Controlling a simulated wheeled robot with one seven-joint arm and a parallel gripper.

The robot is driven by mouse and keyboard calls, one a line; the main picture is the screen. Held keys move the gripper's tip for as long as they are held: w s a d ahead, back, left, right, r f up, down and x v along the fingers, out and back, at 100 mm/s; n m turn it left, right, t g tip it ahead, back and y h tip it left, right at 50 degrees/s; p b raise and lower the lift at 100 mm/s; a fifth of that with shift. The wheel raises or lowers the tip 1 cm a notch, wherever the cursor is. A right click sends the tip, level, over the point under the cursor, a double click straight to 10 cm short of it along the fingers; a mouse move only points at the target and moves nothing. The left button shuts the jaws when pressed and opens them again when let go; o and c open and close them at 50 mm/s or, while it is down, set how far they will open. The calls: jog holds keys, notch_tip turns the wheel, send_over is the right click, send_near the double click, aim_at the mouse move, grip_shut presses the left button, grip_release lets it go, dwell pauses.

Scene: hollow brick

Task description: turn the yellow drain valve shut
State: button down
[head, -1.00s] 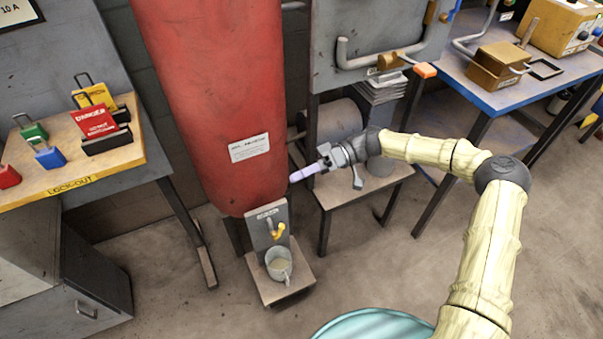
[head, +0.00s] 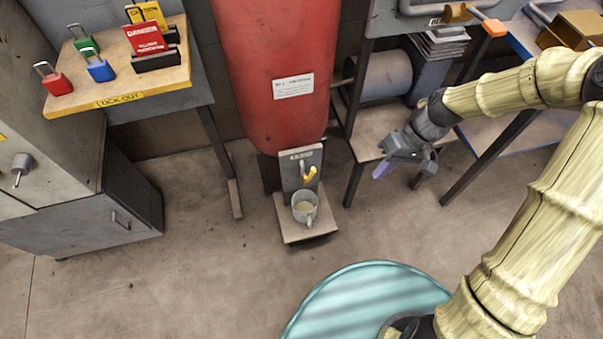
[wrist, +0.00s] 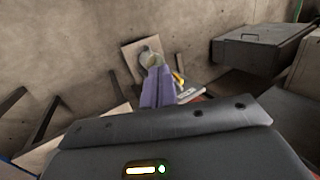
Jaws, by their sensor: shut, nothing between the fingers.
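The yellow drain valve (head: 310,174) is a small handle on a grey plate (head: 290,165) below the red tank (head: 275,85). A grey mug (head: 304,208) with pale liquid stands under it on a small base. My gripper (head: 382,171) is to the right of the valve in the head view, apart from it and empty. In the wrist view its purple fingers (wrist: 157,88) are together. Beyond them the mug (wrist: 150,58) shows, and a bit of the yellow valve (wrist: 178,80) is partly hidden behind the fingers.
A low stand with a grey cylinder (head: 385,75) is right of the tank. A blue-edged bench (head: 525,135) is at the right. The floor before the valve is clear.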

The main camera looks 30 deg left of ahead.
jog(key=s+d+r+m+t+h, duration=0.1)
jog(key=s+d+r+m+t, duration=0.1)
jog(key=d, duration=0.7)
jog(key=s+d+r+m+t+h, duration=0.2)
jog(key=s+d+r+m+t, duration=0.1)
jog(key=d+r+m, duration=0.3)
jog(key=d+r+t, duration=0.1)
jog(key=d+r, duration=0.1)
jog(key=d, duration=0.1)
jog(key=shift+m+t+h, duration=0.3)
jog(key=shift+t, duration=0.1)
